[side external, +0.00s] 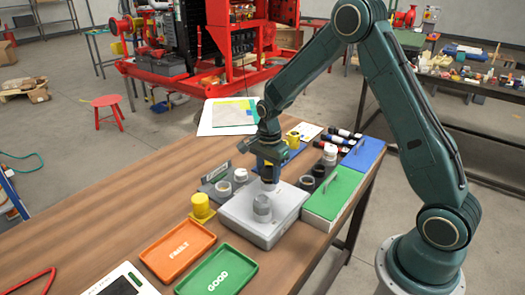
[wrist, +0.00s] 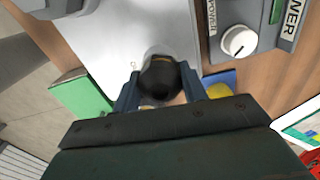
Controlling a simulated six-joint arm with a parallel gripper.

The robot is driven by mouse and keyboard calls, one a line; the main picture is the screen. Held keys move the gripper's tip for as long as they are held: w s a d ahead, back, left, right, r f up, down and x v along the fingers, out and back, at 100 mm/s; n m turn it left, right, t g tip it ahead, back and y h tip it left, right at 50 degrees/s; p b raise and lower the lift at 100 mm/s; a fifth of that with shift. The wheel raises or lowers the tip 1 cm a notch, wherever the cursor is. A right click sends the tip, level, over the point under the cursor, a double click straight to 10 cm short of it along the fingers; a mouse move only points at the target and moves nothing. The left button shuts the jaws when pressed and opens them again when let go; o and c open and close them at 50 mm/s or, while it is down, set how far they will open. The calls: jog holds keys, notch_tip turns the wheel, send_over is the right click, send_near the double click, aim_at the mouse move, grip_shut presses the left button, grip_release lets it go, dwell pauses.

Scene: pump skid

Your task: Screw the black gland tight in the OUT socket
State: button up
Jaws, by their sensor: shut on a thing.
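The black gland (wrist: 160,74) sits between the two blue fingers of my gripper (wrist: 160,92) in the wrist view. My gripper is shut on it. In the side view my gripper (side external: 268,166) points straight down over the back part of the light grey box (side external: 240,221). The gland appears upright at the box's socket there, but its lower end and thread are hidden, so I cannot tell how deep it sits. Part of a small label shows beside it in the wrist view, mostly covered. A grey round fitting (side external: 262,207) stands on the box nearer the camera.
Orange FAULT (side external: 178,249) and green GOOD (side external: 217,273) trays lie in front. A yellow part (side external: 201,206) stands left of the box. A panel with a white POWER knob (wrist: 237,41) is close beside it. A green-lidded case (side external: 333,193) lies right.

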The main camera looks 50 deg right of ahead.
jog(key=shift+m, duration=0.8)
jog(key=shift+m, duration=0.3)
jog(key=shift+m, duration=2)
jog(key=o, duration=1)
jog(key=shift+o, duration=0.2)
jog(key=shift+n, duration=2.3)
